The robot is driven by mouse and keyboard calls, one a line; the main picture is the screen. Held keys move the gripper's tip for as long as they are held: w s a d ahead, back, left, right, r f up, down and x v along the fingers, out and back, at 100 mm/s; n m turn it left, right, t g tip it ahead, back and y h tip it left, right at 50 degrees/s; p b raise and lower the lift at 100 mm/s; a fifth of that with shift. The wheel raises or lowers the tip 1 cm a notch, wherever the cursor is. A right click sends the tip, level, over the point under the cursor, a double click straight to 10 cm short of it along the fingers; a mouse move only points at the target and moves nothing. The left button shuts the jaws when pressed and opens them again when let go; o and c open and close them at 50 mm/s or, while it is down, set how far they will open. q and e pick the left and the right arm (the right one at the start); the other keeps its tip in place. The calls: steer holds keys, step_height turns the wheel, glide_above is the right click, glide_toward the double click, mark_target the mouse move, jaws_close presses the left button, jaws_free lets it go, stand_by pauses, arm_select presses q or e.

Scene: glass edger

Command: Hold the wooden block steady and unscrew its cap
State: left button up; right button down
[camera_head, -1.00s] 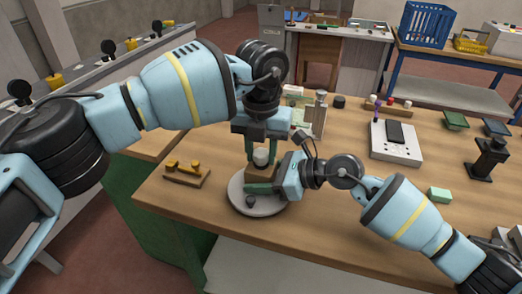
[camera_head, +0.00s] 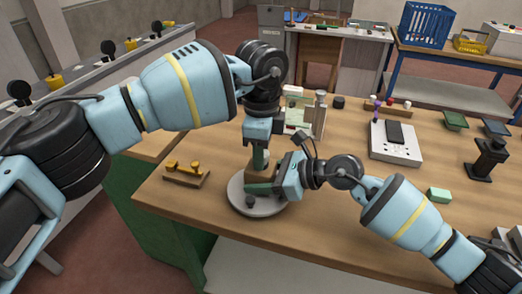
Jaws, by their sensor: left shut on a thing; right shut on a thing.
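The wooden block (camera_head: 259,173) stands on a round light-grey disc (camera_head: 239,197) near the table's front left. My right gripper (camera_head: 262,187) comes in from the right, low down, and is shut on the block. My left gripper (camera_head: 260,160) points straight down above the block, shut at the height of the block's cap. The cap is hidden behind the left gripper's fingers, which show nearly edge-on. A small dark knob (camera_head: 250,200) shows at the disc's front.
A wooden holder with yellow pieces (camera_head: 186,173) lies left of the disc. Behind my grippers stand a metal bottle (camera_head: 319,113) and a dark round piece (camera_head: 339,102). A white device (camera_head: 396,143), a green block (camera_head: 438,195) and a black stand (camera_head: 486,158) are farther right.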

arm_select(q)
steer(key=n, duration=0.5)
steer(key=o, duration=1.1)
steer(key=shift+c, duration=0.2)
steer(key=shift+r, duration=2.25)
steer(key=shift+c, duration=0.4)
